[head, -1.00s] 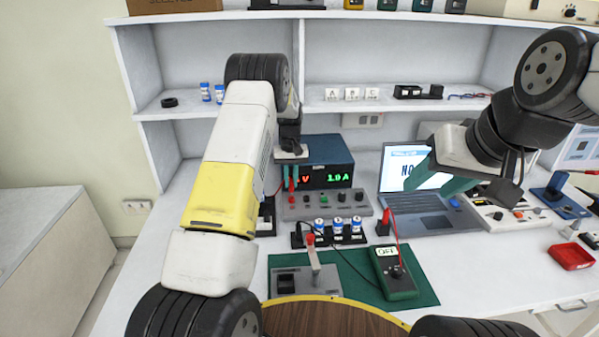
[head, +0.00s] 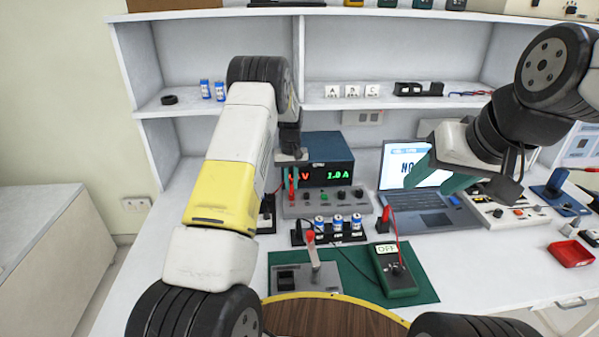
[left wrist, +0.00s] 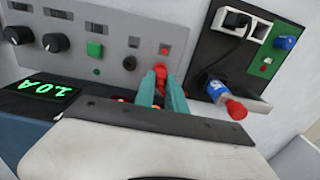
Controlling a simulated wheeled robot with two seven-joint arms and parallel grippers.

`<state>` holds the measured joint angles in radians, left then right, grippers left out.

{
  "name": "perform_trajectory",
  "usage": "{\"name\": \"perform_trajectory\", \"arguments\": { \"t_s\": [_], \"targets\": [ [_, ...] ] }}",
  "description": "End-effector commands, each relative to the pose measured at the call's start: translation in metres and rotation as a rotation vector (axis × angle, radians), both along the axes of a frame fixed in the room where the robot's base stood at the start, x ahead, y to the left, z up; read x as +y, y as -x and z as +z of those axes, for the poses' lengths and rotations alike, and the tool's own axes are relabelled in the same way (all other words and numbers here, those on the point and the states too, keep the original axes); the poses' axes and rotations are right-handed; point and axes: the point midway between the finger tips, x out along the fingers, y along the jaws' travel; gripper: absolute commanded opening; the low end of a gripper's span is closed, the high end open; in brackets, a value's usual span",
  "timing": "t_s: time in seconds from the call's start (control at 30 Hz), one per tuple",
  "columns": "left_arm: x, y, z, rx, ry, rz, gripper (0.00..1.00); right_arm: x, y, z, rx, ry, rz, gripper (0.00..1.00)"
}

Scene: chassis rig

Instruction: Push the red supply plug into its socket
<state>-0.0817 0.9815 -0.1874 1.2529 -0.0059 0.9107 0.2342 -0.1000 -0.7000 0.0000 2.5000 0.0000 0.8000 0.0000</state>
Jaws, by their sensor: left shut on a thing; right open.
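The red supply plug (left wrist: 160,74) is between the teal fingers of my left gripper (left wrist: 160,92), which is shut on it. In the left wrist view the plug's far end is at the grey control panel (left wrist: 115,40), just below a small red spot. I cannot tell whether it is in a socket, since the fingers hide part of it. In the head view my left gripper (head: 289,184) is in front of the power supply (head: 325,150), which reads 1.0 A. My right gripper (head: 440,178) is open and empty in front of the laptop.
A multimeter (head: 395,270) and a red-knobbed lever fixture (head: 305,280) stand on the green mat (head: 350,262). A laptop (head: 425,205) is to the right.

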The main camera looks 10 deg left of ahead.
Motion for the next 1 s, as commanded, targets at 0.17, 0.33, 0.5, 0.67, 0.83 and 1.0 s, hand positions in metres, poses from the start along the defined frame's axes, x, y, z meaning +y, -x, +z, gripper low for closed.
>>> {"name": "perform_trajectory", "arguments": {
  "t_s": [0.17,0.33,0.5,0.67,0.83,1.0],
  "targets": [
    [0.000,0.000,-0.005,0.001,0.000,0.000,0.00,0.000,0.000,0.000,0.000,0.000,0.000,0.50],
    [0.000,0.000,-0.005,0.000,0.000,0.000,0.37,0.000,0.000,0.000,0.000,0.000,0.000,0.50],
    [0.000,0.000,-0.005,0.000,0.000,0.000,0.41,0.000,0.000,0.000,0.000,0.000,0.000,0.50],
    [0.000,0.000,-0.004,0.000,0.000,0.000,0.41,0.000,0.000,0.000,0.000,0.000,0.000,0.50],
    [0.000,-0.001,0.014,-0.002,0.000,0.000,0.41,0.000,0.000,0.000,0.000,0.000,0.000,0.50],
    [0.000,-0.001,0.044,-0.003,0.000,0.000,0.41,0.000,0.000,0.000,0.000,0.000,0.000,0.50]
  ]
}}
